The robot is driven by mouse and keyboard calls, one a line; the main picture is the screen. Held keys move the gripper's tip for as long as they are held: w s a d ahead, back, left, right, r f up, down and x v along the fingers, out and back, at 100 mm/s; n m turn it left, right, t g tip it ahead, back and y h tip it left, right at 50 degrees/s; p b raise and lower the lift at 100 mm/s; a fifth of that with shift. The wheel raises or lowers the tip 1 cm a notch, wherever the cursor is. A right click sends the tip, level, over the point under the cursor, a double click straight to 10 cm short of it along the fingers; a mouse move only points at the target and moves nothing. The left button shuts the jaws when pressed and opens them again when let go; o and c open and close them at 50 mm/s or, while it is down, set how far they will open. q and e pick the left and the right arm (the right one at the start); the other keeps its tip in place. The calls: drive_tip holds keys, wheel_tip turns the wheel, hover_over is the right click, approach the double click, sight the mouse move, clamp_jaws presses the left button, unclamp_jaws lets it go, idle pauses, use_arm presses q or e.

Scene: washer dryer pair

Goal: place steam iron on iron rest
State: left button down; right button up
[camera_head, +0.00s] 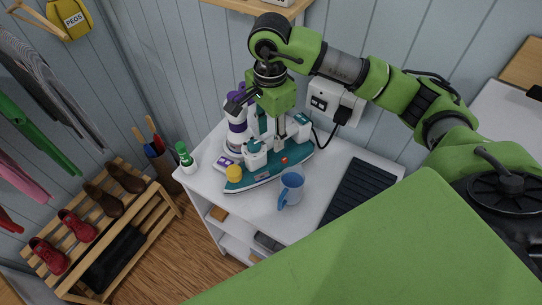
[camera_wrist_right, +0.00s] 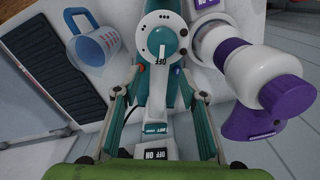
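The steam iron (camera_head: 270,172), teal and white with a grey-white dial, lies on the white cabinet top; it also shows in the wrist view (camera_wrist_right: 160,38). My right gripper (camera_head: 278,136) is over it from above. In the wrist view its two fingers (camera_wrist_right: 157,98) stand apart on either side of the iron's handle, with gaps showing, so it looks open. The iron rest looks to be the dark ribbed mat (camera_head: 357,192) to the right on the same top; it also shows in the wrist view (camera_wrist_right: 48,68). It is bare. My left gripper is not in view.
A blue measuring cup (camera_head: 291,188) stands between iron and mat. A white and purple bottle (camera_head: 237,128) stands close behind the iron. A green and white bottle (camera_head: 187,159) is at the left corner. A white wall box (camera_head: 336,101) holds a black plug. A large green surface covers the lower right.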

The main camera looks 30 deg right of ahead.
sight(271, 138)
drive_tip(key=shift+d+f+p, duration=0.15)
drive_tip(key=shift+f+p, duration=0.55)
drive_tip(key=shift+f, duration=1.25)
clamp_jaws()
drive_tip(key=shift+w+r, duration=0.1)
drive_tip(key=shift+r, duration=0.05)
